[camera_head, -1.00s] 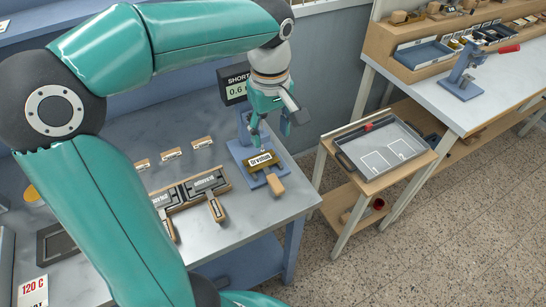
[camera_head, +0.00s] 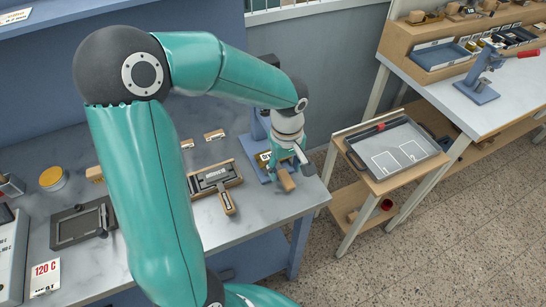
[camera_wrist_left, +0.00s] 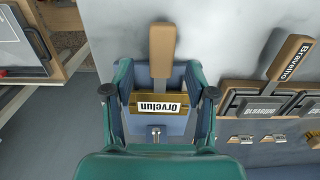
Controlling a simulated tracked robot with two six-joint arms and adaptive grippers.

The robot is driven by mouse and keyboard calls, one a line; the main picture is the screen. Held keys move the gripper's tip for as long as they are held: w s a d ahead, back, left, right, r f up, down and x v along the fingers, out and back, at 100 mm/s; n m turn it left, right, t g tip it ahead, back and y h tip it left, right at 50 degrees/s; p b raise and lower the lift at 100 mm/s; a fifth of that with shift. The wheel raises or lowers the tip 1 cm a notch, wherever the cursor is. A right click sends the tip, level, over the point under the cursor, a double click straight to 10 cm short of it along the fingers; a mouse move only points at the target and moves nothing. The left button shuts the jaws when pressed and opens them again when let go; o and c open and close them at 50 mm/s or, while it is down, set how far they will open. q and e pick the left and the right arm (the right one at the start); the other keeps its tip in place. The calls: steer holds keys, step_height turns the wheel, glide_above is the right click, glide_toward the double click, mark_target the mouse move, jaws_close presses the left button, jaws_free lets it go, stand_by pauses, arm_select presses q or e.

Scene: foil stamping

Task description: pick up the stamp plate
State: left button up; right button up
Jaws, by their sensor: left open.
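The stamp plate (camera_wrist_left: 158,107), a brass-coloured block with a white "Orvelun" label, lies at the blue stand in the left wrist view. A wooden handle (camera_wrist_left: 162,48) extends beyond it. My left gripper (camera_wrist_left: 160,92) is open, with one finger on each side of the plate and visible gaps between. In the head view my left gripper (camera_head: 286,162) is low over the blue stand and hides much of the plate (camera_head: 264,157); the handle end (camera_head: 287,181) shows below it. My right gripper is not in view.
A wooden holder with black, labelled handled plates (camera_head: 215,178) stands left of the stand. Small wooden label blocks (camera_head: 214,135) lie behind it. A side table with a grey tray (camera_head: 394,148) is at the right, across a gap from the bench edge.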

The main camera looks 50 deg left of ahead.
arm_select(q)
steer(key=shift+f, duration=0.9)
steer(key=shift+c, duration=0.3)
jaws_close()
steer(key=shift+r, duration=0.1)
